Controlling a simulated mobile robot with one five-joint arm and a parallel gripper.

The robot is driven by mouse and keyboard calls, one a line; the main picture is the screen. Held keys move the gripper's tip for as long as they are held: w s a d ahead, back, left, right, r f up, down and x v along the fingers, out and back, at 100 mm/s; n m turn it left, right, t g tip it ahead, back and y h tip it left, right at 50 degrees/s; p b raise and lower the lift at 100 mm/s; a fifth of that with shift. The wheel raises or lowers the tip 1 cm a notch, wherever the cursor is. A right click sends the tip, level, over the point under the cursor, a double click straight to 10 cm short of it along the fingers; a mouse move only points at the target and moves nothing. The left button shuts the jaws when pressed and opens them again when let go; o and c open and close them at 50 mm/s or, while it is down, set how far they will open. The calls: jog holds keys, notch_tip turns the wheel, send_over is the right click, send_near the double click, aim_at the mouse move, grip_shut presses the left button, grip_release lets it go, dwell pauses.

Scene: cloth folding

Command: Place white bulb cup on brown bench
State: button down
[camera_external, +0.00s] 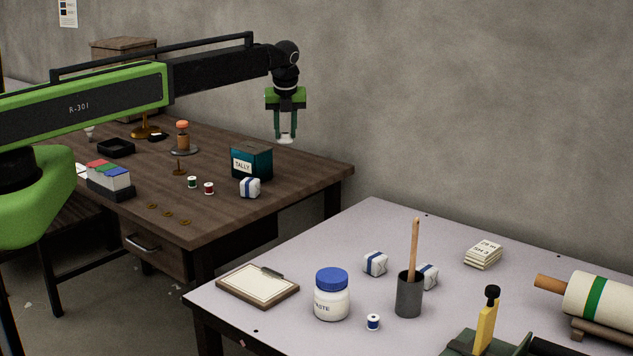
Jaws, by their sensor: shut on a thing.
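My gripper (286,122) points down above the far right part of the brown bench (310,178). It is shut on a small white cup (286,139), held between the fingertips; only its lower part shows clearly. The cup appears to be in the air above the bench, near its back edge; its exact height is hard to tell. Another small pale item (90,132) stands at the bench's back left, partly near my arm.
On the bench are a teal TALLY box (252,162), a wrapped white block (250,188), small spools (209,188), an orange-topped stamp (183,138) and a card box (110,180). The bench's right end is clear. A pale table (350,232) with a paste jar (332,297) stands in front.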

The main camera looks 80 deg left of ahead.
jog(key=b, duration=0.2)
send_over(278, 159)
jog(key=d, duration=0.1)
notch_tip(278, 159, down, 3)
jog(key=shift+f, duration=0.2)
jog(key=shift+s+a, duration=0.1)
notch_tip(278, 159, down, 4)
jog(key=b, duration=0.4)
jog(key=shift+f+b, duration=0.15)
jog(key=shift+b, duration=0.15)
jog(key=shift+r+p, duration=0.25)
jog(key=shift+p, duration=0.05)
jog(key=shift+f, duration=0.2)
jog(key=c, duration=1.1)
grip_release()
jog(key=shift+o, duration=0.2)
